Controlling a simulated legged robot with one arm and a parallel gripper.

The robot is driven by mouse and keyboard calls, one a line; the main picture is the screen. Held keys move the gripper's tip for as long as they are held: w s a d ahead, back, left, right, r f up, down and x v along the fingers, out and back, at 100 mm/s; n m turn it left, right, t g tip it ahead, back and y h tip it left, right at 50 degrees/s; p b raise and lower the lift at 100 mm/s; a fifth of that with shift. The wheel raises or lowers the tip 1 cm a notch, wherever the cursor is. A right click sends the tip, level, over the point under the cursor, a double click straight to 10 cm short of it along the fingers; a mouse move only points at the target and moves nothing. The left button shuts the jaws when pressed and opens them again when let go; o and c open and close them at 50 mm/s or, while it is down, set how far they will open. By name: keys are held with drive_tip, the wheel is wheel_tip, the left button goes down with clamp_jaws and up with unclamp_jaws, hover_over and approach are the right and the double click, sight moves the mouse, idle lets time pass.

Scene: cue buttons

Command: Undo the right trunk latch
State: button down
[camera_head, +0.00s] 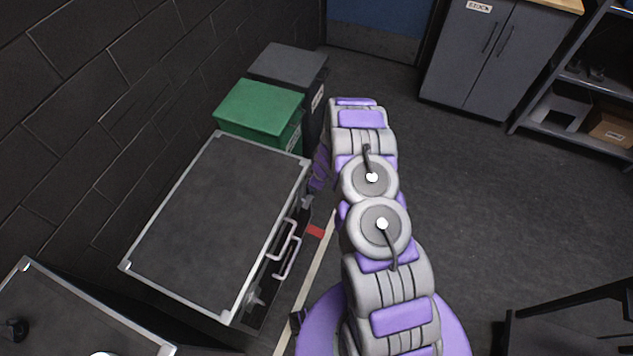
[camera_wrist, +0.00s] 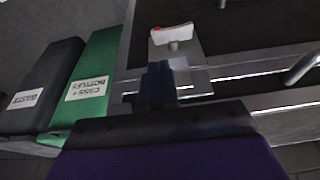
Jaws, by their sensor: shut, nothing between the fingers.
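The trunk (camera_head: 220,220) is a dark case with silver edges and corners, its lid closed, standing beside the wall in the head view. The right latch is a metal plate with a pale, red-ended tab (camera_wrist: 171,35) in the wrist view. My gripper (camera_wrist: 158,85) is shut and empty, its fingertips just in front of the lower part of the latch plate. I cannot tell whether they touch it. In the head view my gripper (camera_head: 318,172) is partly hidden by my arm, near the trunk's far front corner. The left latch (camera_head: 254,299) is at the near end of the front.
A handle (camera_head: 287,248) sticks out from the trunk's front. Green (camera_head: 258,105) and dark grey (camera_head: 290,67) bins stand just beyond the trunk. Another silver-edged case (camera_head: 75,315) is at lower left. Open floor lies to the right, before a grey cabinet (camera_head: 490,55).

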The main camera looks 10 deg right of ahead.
sight(309, 197)
drive_tip(key=x, duration=0.3)
drive_tip(key=b+x, duration=0.1)
drive_tip(key=x, duration=0.1)
drive_tip(key=shift+s+d+f, duration=0.1)
drive_tip(key=shift+s+f, duration=0.15)
drive_tip(key=shift+s, duration=0.05)
drive_tip(key=shift+w+f, duration=0.1)
drive_tip(key=shift+f, duration=0.65)
